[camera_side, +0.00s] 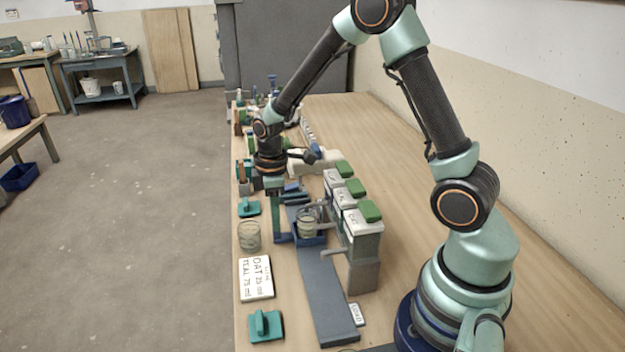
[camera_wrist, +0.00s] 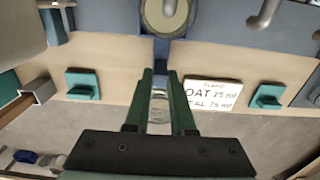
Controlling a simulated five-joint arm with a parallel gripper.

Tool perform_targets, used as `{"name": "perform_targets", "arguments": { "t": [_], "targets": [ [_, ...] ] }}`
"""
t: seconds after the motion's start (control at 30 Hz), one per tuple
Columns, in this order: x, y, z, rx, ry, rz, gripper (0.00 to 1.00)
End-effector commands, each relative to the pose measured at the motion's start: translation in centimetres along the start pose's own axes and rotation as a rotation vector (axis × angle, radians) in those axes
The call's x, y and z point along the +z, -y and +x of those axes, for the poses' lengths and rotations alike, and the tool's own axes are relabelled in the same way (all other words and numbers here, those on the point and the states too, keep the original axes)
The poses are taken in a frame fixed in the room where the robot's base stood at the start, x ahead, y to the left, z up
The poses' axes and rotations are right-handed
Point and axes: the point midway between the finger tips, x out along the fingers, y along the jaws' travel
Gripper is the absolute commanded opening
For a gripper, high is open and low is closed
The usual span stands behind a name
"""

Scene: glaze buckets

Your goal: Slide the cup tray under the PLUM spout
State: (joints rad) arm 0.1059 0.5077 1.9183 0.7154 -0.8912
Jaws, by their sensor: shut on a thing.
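The cup tray (camera_side: 310,241) is a small blue tray on a long grey track (camera_side: 328,290), with a clear cup (camera_side: 308,222) standing in it. My gripper (camera_side: 279,220) is lowered at the tray's left side. In the wrist view, my gripper's green fingers (camera_wrist: 161,75) are shut on the tray's blue handle (camera_wrist: 161,48), and the cup (camera_wrist: 165,14) shows beyond. The dispensers (camera_side: 362,243) stand in a row right of the track, with green lids and grey spouts (camera_side: 331,251). The cup is close to the spouts; I cannot tell which one is above it, nor read which is PLUM.
A card (camera_side: 255,278) reading OAT 25 ml, TEAL 75 ml lies left of the track. A clear glass (camera_side: 249,236) and teal handled blocks (camera_side: 265,326) (camera_side: 249,207) stand along the table's left edge. The near part of the track is clear.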

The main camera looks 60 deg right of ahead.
Motion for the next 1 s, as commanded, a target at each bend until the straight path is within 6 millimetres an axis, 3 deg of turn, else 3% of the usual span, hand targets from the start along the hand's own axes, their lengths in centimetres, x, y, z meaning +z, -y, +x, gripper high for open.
{"name": "perform_targets", "arguments": {
  "t": [0.07,0.1,0.13,0.17,0.53,1.0],
  "targets": [
    [-0.1,-0.1,-0.1,0.004,-0.003,-0.001,0.00],
    [-0.1,-0.1,-0.1,0.004,-0.003,-0.001,0.34],
    [-0.1,-0.1,-0.1,0.003,-0.003,-0.001,0.45],
    [-0.1,-0.1,-0.1,0.003,-0.003,-0.001,0.47],
    [-0.1,0.0,-0.5,0.002,-0.001,0.000,0.47],
    [-0.1,0.0,-5.6,0.002,-0.002,0.000,0.47]
  ]
}}
